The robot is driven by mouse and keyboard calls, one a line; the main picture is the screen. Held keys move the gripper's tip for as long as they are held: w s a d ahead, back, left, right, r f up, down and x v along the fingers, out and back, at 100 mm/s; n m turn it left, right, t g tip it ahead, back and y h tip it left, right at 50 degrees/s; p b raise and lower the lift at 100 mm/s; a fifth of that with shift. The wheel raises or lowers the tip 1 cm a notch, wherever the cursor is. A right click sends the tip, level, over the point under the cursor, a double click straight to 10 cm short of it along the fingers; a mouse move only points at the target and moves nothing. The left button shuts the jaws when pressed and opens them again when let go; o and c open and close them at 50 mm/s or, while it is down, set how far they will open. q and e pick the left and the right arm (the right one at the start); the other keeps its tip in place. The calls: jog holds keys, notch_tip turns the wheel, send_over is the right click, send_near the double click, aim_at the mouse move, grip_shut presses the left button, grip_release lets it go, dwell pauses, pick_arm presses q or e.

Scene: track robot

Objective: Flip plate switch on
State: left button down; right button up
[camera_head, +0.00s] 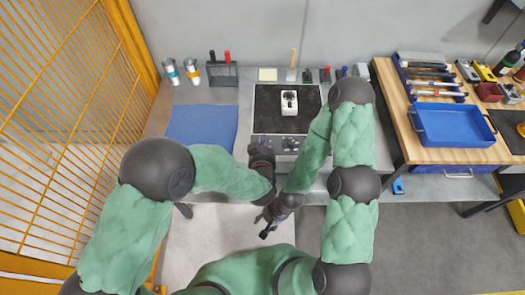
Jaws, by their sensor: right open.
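The hot plate (268,110) is a dark square top set in the workbench at the middle of the head view. Its silver front panel (290,152) carries small dark knobs (290,143); which one is the switch, and its setting, are too small to tell. My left gripper (261,145) is at the left end of this panel and hides part of it. I cannot tell whether it touches the panel or how its fingers stand. My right gripper (266,229) is open and empty, lower down in front of the bench, apart from the plate.
A white device (289,103) stands on the plate. A blue mat (202,127) lies to the left. Cans (171,72), a tool holder (222,74) and small tools line the back. A wooden table with a blue tray (450,125) stands right; a yellow fence (70,110) stands left.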

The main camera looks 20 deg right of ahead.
pick_arm(q)
jog(key=shift+x, duration=1)
notch_tip(320, 180, down, 3)
jog(key=shift+s+r+b, duration=0.1)
jog(key=shift+r+b, duration=0.1)
jog(key=shift+b, duration=0.45)
jog(key=shift+s+f, duration=0.1)
jog(key=shift+f, duration=0.6)
jog(key=shift+s+a+f+b, duration=0.1)
jog(key=shift+s+f+b, duration=0.1)
jog(key=shift+f+b, duration=0.45)
jog(key=shift+r, duration=0.15)
jog(key=shift+r+p, duration=0.7)
jog(key=shift+p, duration=0.05)
